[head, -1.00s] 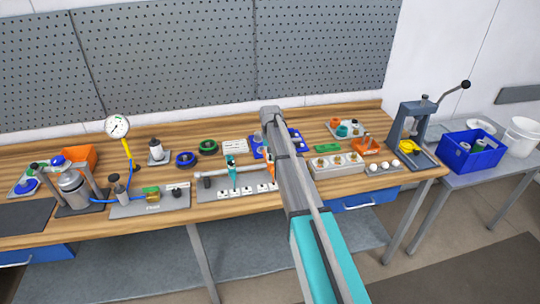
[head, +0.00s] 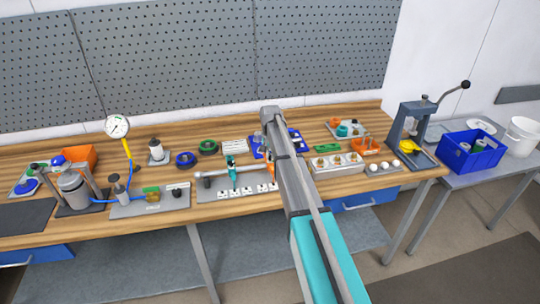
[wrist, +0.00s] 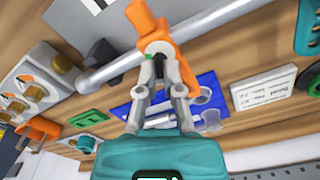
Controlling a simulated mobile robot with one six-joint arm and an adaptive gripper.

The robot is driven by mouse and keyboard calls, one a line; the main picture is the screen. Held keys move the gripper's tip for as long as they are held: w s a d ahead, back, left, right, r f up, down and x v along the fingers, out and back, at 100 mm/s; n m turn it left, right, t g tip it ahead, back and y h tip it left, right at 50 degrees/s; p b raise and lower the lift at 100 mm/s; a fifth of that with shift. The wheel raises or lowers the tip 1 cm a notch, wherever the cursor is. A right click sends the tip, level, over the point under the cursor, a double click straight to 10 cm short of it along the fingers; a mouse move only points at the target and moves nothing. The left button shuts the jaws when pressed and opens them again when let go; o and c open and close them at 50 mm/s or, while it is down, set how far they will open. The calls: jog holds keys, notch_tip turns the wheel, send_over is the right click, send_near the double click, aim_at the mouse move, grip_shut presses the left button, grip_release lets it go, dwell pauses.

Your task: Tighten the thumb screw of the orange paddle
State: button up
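The orange paddle (wrist: 146,18) sits on a grey horizontal shaft (wrist: 108,71) in the wrist view, its hub around the shaft. My gripper (wrist: 159,72) is at this hub, with its two grey fingers on either side of a small dark piece below the hub. I cannot tell whether this piece is the thumb screw or whether the fingers touch it. In the head view my arm covers most of the paddle and all of the fingertips. A teal paddle (head: 231,172) stands on the same shaft further left.
A blue tray (wrist: 205,82) with clear and metal parts lies behind the gripper. A white printed card (wrist: 262,89) lies beside it. The lever press (head: 415,130) stands further right.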

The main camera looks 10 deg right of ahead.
jog(key=o, duration=0.4)
jog(key=shift+n, duration=0.5)
